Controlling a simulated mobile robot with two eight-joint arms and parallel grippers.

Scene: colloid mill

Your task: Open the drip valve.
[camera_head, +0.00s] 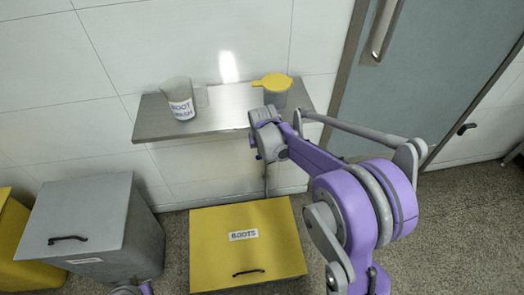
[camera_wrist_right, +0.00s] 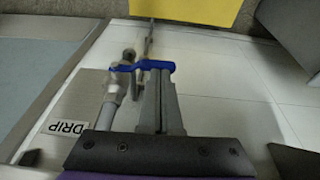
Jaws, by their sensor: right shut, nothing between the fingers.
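The drip valve shows in the right wrist view as a pale metal pipe fitting (camera_wrist_right: 116,88) with a blue lever (camera_wrist_right: 140,66). A "DRIP" label (camera_wrist_right: 69,128) is beside it. My right gripper (camera_wrist_right: 159,72) is shut and empty, its fingertips at the lever's free end. Whether they touch it I cannot tell. In the head view the right gripper (camera_head: 262,145) is at the front edge of the metal shelf (camera_head: 218,116), where a bit of blue shows and the arm hides most of the valve. Only a small piece of my left arm shows at the bottom edge.
A "BOOT WASH" beaker (camera_head: 178,98) and a yellow-lidded grey container (camera_head: 274,89) stand on the shelf. Below are a yellow "BOOTS" bin (camera_head: 215,262) and a grey bin (camera_head: 85,222). A grey door (camera_head: 425,75) is at right. Open floor lies right of the yellow bin.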

